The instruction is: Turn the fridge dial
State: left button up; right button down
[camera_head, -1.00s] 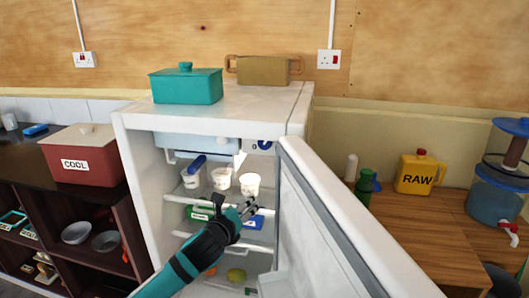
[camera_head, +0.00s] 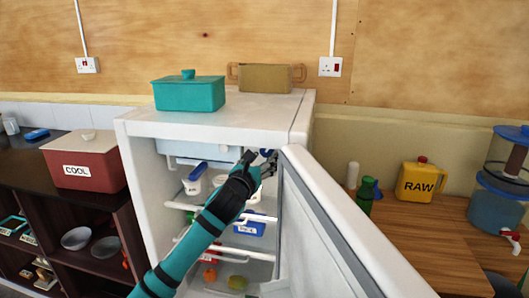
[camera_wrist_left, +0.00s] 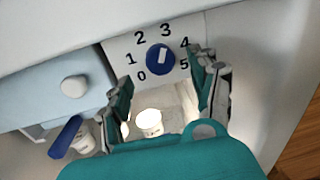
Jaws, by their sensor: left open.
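The fridge (camera_head: 215,125) stands with its door (camera_head: 345,230) swung open to the right. The blue dial (camera_wrist_left: 160,59) shows in the left wrist view on a white plate numbered 0 to 5, with a white mark on its face. In the head view the dial (camera_head: 266,153) is mostly hidden by my gripper. My left gripper (camera_head: 262,164) is inside the fridge's upper part, just before the dial. In the left wrist view its open fingers (camera_wrist_left: 160,80) lie to either side of and below the dial, apart from it. My right gripper is not in view.
White cups (camera_wrist_left: 149,122) stand on the shelf below the dial. A pale blue compartment with a round knob (camera_wrist_left: 74,86) is left of it. The open door bounds the right side. A teal pot (camera_head: 188,94) and a tan pot (camera_head: 265,77) stand on top.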

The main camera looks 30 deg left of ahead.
aim_at(265, 152)
pick_arm(q)
jog(key=shift+w+a, duration=0.2)
jog(key=shift+w, duration=0.95)
jog(key=shift+w+a, duration=0.2)
jog(key=shift+w, duration=0.95)
jog(key=c, duration=1.2)
jog(key=shift+o, duration=0.2)
jog(key=shift+p, duration=0.3)
